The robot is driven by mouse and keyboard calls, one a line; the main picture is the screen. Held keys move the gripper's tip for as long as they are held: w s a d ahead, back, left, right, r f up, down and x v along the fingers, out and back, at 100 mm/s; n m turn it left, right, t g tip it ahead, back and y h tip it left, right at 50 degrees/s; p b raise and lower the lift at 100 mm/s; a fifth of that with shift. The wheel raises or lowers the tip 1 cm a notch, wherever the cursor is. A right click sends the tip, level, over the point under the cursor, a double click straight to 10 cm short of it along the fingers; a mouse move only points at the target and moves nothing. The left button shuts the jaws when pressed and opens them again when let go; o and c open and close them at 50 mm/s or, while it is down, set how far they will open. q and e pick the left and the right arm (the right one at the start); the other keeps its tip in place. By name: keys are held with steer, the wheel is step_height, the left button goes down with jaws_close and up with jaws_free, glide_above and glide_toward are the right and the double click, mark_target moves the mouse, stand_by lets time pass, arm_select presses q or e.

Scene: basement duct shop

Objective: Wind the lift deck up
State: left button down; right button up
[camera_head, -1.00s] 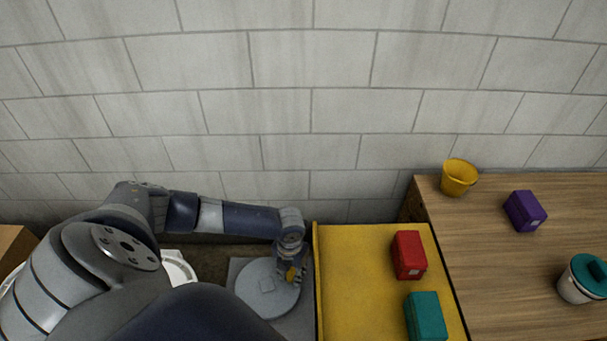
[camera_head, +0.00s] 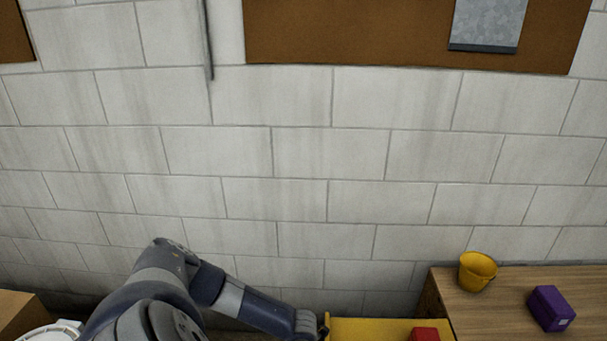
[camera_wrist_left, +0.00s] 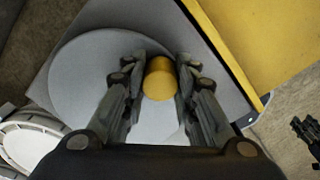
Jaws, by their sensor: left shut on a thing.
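In the left wrist view a round grey crank wheel (camera_wrist_left: 75,75) with a yellow knob (camera_wrist_left: 158,82) lies beside the yellow lift deck (camera_wrist_left: 270,35). My left gripper (camera_wrist_left: 160,85) is shut on the knob, one finger on each side. In the head view only the far strip of the lift deck (camera_head: 375,329) shows at the bottom edge, with the top of a red box (camera_head: 425,335) on it. There my left arm reaches in from the left, and its gripper and the wheel are out of frame. A dark jointed thing at the wrist view's right edge looks like my right gripper (camera_wrist_left: 306,136); its jaws are unclear.
A wooden table (camera_head: 510,305) stands right of the deck, with a yellow bucket (camera_head: 477,272) and a purple box (camera_head: 551,308) on it. A block wall (camera_head: 300,150) closes off the back. A white round object (camera_wrist_left: 35,140) lies near the wheel at lower left.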

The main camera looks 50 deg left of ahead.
arm_select(q)
steer(key=shift+d, duration=0.2)
steer(key=c, duration=1.2)
jaws_free()
steer(key=shift+c, duration=0.2)
steer(key=shift+a, duration=0.1)
step_height(320, 180, up, 12)
arm_select(e)
steer(key=shift+d, duration=0.15)
